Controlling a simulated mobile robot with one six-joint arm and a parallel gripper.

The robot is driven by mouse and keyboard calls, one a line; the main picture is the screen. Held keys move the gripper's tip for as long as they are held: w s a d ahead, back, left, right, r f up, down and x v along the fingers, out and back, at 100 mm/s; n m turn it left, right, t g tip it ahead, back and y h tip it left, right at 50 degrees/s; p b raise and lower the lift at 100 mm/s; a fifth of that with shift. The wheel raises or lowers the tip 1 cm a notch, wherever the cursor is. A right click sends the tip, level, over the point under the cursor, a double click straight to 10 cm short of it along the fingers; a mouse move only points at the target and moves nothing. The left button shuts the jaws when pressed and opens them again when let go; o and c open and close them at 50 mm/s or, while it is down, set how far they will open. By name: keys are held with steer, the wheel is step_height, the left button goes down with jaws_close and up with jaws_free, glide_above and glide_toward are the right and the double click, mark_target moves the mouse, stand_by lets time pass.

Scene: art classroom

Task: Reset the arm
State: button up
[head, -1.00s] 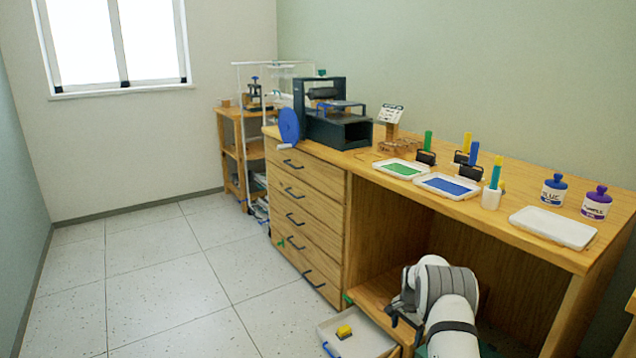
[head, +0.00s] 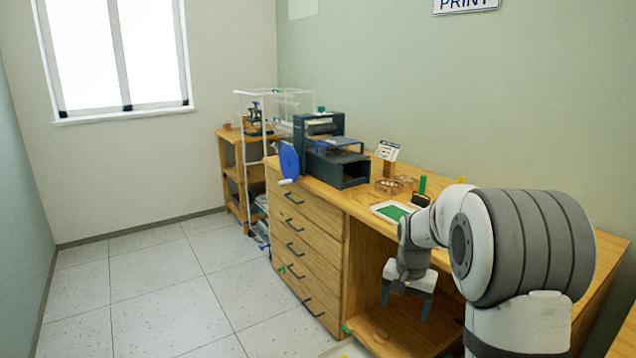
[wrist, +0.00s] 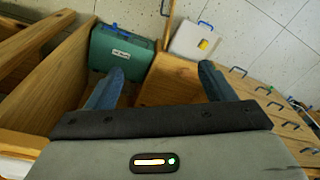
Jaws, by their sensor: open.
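My gripper (head: 407,298) hangs in front of the workbench's open bay in the head view, its two fingers pointing down and spread apart. In the wrist view my gripper (wrist: 160,85) is open, with its two blue-grey fingers wide apart and nothing between them. My arm's large grey and white joint covers the right part of the bench in the head view.
The wooden workbench (head: 350,198) carries a black press (head: 340,165) with a blue wheel and a white tray with a green pad (head: 392,210). Drawers with dark handles (head: 293,225) face the open tiled floor (head: 150,285) at left. A wooden shelf rack (head: 232,175) stands behind.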

steer(key=s+a+r+n+p, duration=0.2)
steer(key=s+r+p, duration=0.5)
steer(key=s+r, duration=0.4)
steer(key=s+a+r+n+t+p, duration=0.1)
steer(key=s+a+r+n+p, duration=0.2)
steer(key=s, duration=1.4)
step_height(320, 180, up, 8)
steer(key=p, duration=0.4)
steer(key=shift+s+n, duration=0.25)
steer(key=shift+n, duration=0.05)
steer(key=shift+f, duration=0.1)
